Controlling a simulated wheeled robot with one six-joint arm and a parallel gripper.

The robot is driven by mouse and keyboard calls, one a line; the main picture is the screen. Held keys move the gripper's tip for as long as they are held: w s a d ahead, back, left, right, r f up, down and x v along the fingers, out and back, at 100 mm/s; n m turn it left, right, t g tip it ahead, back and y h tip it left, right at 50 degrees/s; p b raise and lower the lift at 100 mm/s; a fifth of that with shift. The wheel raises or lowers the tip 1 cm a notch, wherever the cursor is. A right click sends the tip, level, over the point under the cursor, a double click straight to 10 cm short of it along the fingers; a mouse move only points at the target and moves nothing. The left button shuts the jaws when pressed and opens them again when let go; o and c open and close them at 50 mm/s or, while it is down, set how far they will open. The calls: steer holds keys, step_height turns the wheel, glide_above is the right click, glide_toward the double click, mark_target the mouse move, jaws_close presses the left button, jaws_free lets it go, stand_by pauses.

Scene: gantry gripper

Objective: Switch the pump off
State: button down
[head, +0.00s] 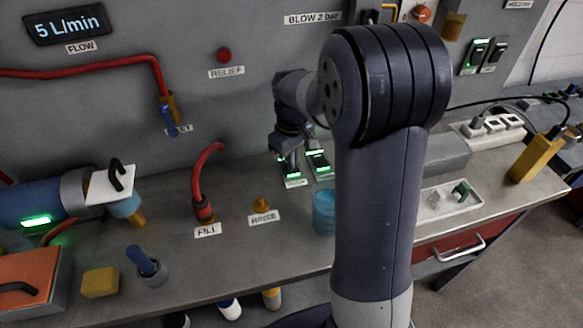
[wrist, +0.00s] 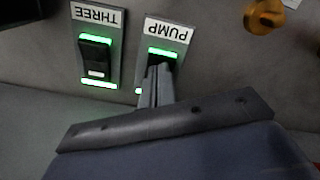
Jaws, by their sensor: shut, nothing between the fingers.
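The pump switch (wrist: 165,50) is a small plate with a dark rocker, lit green, and a PUMP label that reads upside down in the wrist view. In the head view the pump switch (head: 291,177) is the left one of two lit switches on the bench. My gripper (wrist: 158,70) is shut and empty, its fingertips over the rocker and hiding part of it. I cannot tell whether they touch it. In the head view my gripper (head: 288,158) points down at this switch. The flow display (head: 66,24) reads 5 L/min.
The THREE switch (wrist: 95,48), also lit green, sits close beside the pump switch. An orange knob (head: 261,205) and a red FILL hose (head: 204,190) stand to the left in the head view. A blue cup (head: 324,215) stands in front of the switches.

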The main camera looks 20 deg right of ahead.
steer(key=shift+f, duration=0.35)
steer(key=shift+r, duration=0.15)
step_height(320, 180, up, 7)
steer(key=p, duration=0.5)
stand_by(0.3)
steer(key=shift+f, duration=0.2)
step_height(320, 180, down, 7)
steer(key=b, duration=0.5)
steer(key=shift+r, duration=0.15)
stand_by(0.4)
